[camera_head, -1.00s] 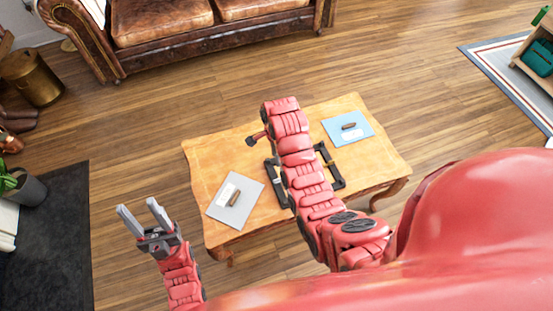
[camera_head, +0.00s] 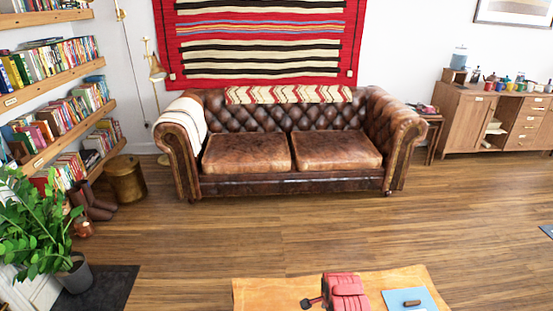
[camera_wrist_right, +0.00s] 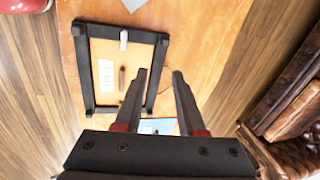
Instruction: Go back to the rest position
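My right gripper (camera_wrist_right: 158,73) is open above the wooden table (camera_wrist_right: 205,30) in the right wrist view, with nothing held between its two dark fingers. Part of my red right arm shows over the table (camera_head: 260,292) at the bottom of the head view. My left gripper is in neither current view. A black rectangular frame (camera_wrist_right: 83,70) lies on the table, left of the fingers in the wrist view. Inside its outline are a small brown piece (camera_wrist_right: 122,78) and a white label (camera_wrist_right: 105,75).
A blue mat (camera_head: 428,295) with a brown piece (camera_head: 411,303) lies on the table. A leather sofa (camera_head: 295,155) stands behind, across open wooden floor (camera_head: 300,225). Bookshelves (camera_head: 60,120) and a potted plant (camera_head: 45,225) are at left; a wooden cabinet (camera_head: 470,120) is at right.

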